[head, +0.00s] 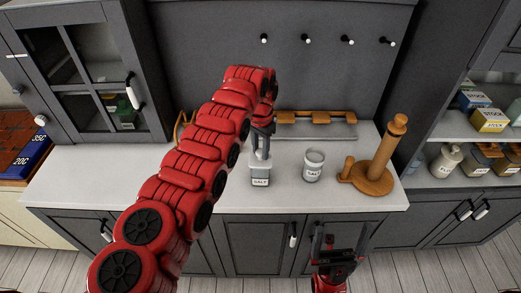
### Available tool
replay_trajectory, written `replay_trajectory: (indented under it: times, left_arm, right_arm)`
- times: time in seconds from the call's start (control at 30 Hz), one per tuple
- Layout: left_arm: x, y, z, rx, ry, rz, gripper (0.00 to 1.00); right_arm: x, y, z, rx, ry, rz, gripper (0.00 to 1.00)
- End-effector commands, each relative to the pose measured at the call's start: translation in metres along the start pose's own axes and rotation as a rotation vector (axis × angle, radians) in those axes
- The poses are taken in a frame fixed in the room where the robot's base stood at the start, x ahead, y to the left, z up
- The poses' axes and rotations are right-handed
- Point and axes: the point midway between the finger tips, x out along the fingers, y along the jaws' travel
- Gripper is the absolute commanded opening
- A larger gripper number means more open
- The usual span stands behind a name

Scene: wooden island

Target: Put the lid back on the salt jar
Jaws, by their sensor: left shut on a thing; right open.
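A white jar labelled SALT (313,167) stands upright on the counter with its round mouth open. A second, greyer container labelled SALT (260,177) stands to its left. My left gripper (262,150) points down directly over this left container, shut on a small pale piece that looks like a lid. The arm and fingers partly hide it, and I cannot tell whether it touches the container. My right gripper (338,243) is open and empty, low in front of the counter, below and right of the open jar.
A wooden stand with an upright post (382,165) is right of the open jar. A long wooden-topped rack (315,124) lies along the back wall. The light counter (90,185) is clear at the left. Shelves with jars and boxes (490,120) are at the right.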

Motion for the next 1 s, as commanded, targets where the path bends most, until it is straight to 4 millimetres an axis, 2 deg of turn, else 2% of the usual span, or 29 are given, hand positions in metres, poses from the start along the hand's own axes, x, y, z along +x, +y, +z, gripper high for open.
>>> replay_trajectory:
  times: [0.33,0.37,0.53,0.57,0.77,0.9,1.0]
  left_arm:
    - [-0.0005,-0.0001,-0.0002,0.0,0.001,0.0,0.0]
    - [-0.0005,-0.0001,-0.0002,0.0,0.001,0.0,0.4]
    - [-0.0004,-0.0002,-0.0002,0.0,0.001,0.0,0.7]
    - [-0.0004,-0.0002,-0.0002,0.0,0.001,0.0,0.73]
    - [-0.0004,-0.0002,-0.0002,0.0,0.001,-0.001,0.73]
    - [-0.0004,-0.0001,-0.0002,0.0,0.001,-0.001,0.98]
    - [-0.0004,-0.0001,-0.0002,0.0,0.001,-0.001,1.0]
  right_arm:
    - [0.0,0.0,0.0,0.0,0.0,0.0,1.0]
    - [0.0,0.0,0.0,0.0,0.0,0.0,1.0]
    - [-0.0001,0.0,0.0,0.0,0.0,0.0,1.0]
    - [0.0,0.0,0.0,0.0,0.0,0.0,1.0]
    - [-0.0001,0.0,0.0,0.0,0.0,0.0,1.0]
    - [0.0,0.0,0.0,0.0,0.0,0.0,1.0]
    - [-0.0001,0.0,0.0,0.0,0.0,0.0,1.0]
